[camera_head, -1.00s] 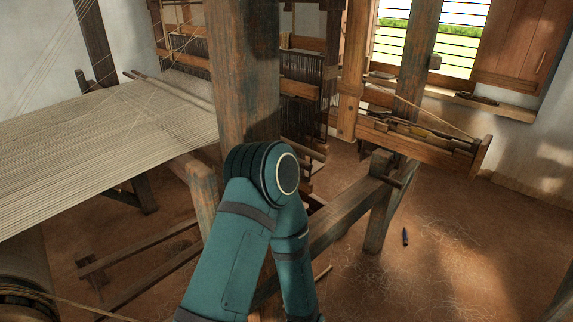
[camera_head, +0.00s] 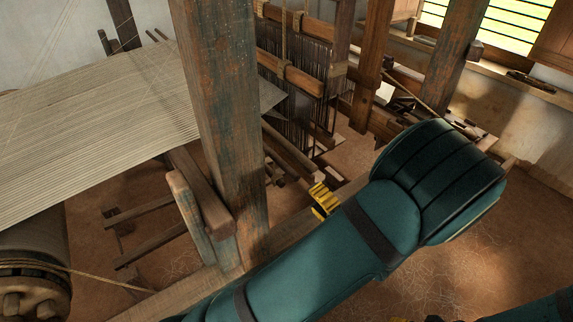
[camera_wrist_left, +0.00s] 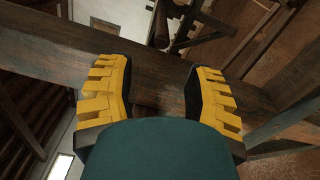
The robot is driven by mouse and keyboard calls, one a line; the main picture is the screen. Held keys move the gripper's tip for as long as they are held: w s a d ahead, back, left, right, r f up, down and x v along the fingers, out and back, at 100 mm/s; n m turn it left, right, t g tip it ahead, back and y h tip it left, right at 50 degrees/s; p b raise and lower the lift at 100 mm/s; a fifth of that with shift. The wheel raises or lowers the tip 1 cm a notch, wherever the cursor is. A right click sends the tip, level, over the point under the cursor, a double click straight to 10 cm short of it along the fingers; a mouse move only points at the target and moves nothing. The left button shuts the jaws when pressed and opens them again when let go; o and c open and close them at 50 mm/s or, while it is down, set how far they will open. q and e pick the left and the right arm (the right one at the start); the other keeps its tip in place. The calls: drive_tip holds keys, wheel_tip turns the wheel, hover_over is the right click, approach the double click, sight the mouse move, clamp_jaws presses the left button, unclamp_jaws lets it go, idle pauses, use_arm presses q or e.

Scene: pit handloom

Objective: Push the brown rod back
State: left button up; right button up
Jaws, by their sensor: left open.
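Several brown wooden bars are in view, and I cannot tell for certain which is the brown rod. One brown bar (camera_head: 291,151) slants below the hanging heddles in the head view. My left gripper (camera_head: 322,200) shows as yellow fingers just below this bar, partly hidden by my teal arm.
A thick wooden post (camera_head: 225,130) stands left of my left arm. The pale warp sheet (camera_head: 90,130) stretches to the left. Heddles (camera_head: 300,95) hang behind the gripper. A low beam (camera_head: 290,228) runs beneath the hand. Open earthen floor (camera_head: 440,270) lies at the right.

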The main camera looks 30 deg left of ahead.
sight(286, 169)
use_arm(q)
drive_tip(key=p+x, duration=0.1)
drive_tip(key=x, duration=1.2)
drive_tip(key=shift+w, duration=0.15)
clamp_jaws()
